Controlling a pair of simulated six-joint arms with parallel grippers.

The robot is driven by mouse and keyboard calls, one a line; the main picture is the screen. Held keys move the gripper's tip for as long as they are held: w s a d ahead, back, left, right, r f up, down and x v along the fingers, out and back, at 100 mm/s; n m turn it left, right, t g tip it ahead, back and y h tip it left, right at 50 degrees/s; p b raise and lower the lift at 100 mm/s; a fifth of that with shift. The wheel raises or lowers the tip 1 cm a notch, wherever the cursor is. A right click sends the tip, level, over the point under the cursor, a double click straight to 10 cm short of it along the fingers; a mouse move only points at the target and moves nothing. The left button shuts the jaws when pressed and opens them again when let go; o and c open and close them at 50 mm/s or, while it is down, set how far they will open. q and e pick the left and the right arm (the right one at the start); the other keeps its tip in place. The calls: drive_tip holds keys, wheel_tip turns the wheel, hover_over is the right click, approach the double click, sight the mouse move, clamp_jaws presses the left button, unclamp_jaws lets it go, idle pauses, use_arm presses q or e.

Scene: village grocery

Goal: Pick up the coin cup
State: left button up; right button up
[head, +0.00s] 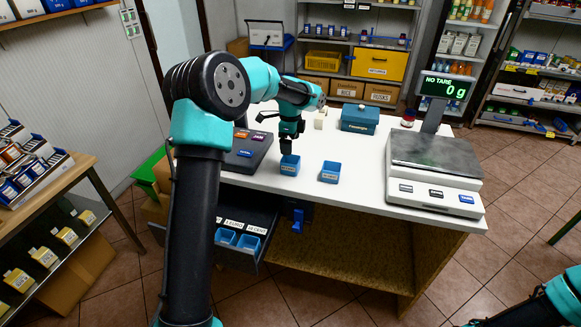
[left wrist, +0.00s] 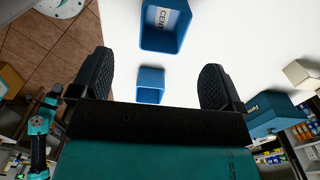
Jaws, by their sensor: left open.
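Two small blue coin cups stand on the white counter in the head view, one (head: 290,165) just below my left gripper and one (head: 331,173) to its right. My left gripper (head: 286,146) points down over the counter, open and empty. In the left wrist view, a larger-looking blue cup (left wrist: 164,27) with a "CENT" label is at the top, and a smaller-looking blue cup (left wrist: 150,86) shows between the spread fingers. I cannot tell for sure which wrist-view cup matches which. My right gripper is not in view.
A scale (head: 436,165) reading 0 g stands to the right on the counter (head: 340,205). A teal box (head: 360,118) is at the back. A dark tray (head: 246,150) lies left of the cups. An open drawer (head: 262,217) below holds blue cups (head: 226,237).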

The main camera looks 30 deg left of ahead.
sight(290, 165)
use_arm(q)
drive_tip(key=shift+f, duration=2.7)
drive_tip(key=shift+w+f, duration=0.2)
drive_tip(key=shift+f, duration=2.4)
drive_tip(key=shift+c, duration=0.2)
drive_tip(key=c, duration=0.9)
drive_tip(key=shift+r, duration=0.1)
drive_tip(key=shift+c, duration=0.2)
